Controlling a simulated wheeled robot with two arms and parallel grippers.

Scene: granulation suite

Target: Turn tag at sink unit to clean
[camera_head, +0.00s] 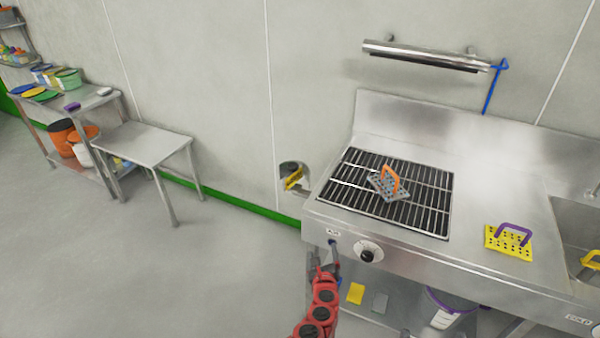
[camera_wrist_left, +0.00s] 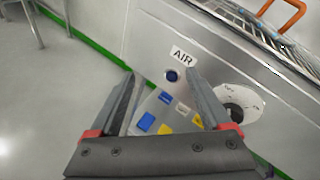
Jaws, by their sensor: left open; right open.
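The steel sink unit (camera_head: 480,180) stands along the wall at right, with its basin (camera_head: 570,230) at the right edge. A small label (camera_head: 578,319) sits low on its front near the basin. No clean/dirty tag can be made out for certain. My left gripper (camera_head: 328,265) is at the unit's left front, far from the basin. My right gripper is not in view.
A black knob on a white dial (camera_head: 369,252) is right of my left gripper. A grate (camera_head: 420,205) holds a grey plate with orange handle (camera_head: 388,184). A yellow perforated plate (camera_head: 508,242) lies by the basin. A side table (camera_head: 145,143) stands left; floor between is clear.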

